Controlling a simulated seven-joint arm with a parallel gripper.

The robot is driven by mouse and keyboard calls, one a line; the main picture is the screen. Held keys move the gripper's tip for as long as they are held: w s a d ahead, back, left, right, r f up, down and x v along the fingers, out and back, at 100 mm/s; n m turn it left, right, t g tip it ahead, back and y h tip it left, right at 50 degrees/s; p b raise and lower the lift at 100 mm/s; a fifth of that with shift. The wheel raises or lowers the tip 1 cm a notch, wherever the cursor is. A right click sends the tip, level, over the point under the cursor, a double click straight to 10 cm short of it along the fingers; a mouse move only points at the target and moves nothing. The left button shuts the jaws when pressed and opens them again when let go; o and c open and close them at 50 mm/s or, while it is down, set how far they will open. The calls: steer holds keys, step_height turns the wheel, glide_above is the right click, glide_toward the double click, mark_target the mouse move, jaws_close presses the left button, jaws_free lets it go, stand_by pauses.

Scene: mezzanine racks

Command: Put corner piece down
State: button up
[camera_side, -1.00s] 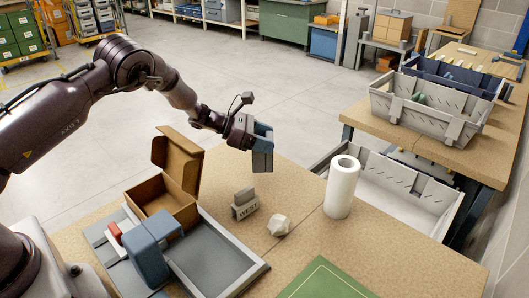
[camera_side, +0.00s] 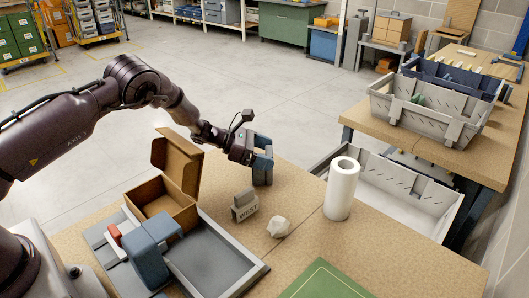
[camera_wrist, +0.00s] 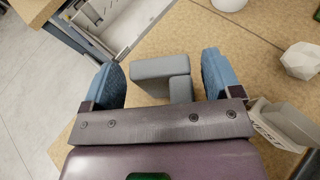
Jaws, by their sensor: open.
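The corner piece (camera_wrist: 160,68) is a grey L-shaped block. In the wrist view it lies on the tan tabletop between the two blue fingers of my gripper (camera_wrist: 161,80). The fingers are apart, with a gap showing on each side of the piece. In the side view my gripper (camera_side: 262,166) is low at the table's far edge, and its fingers mostly hide the piece there.
A grey holder marked WEST (camera_side: 244,212), a white faceted object (camera_side: 278,227) and a white roll (camera_side: 341,188) stand nearby. An open cardboard box (camera_side: 165,196) and a grey tray (camera_side: 238,281) are nearer my base. A pale bin (camera_side: 405,190) lies beyond the table edge.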

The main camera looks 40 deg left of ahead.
steer(key=shift+r, duration=0.1)
steer(key=shift+s+a+r, duration=0.1)
steer(key=shift+a+r, duration=0.05)
step_height(320, 180, up, 8)
steer(key=s+a, duration=0.1)
steer(key=shift+s+a, duration=0.3)
steer(key=shift+s, duration=0.1)
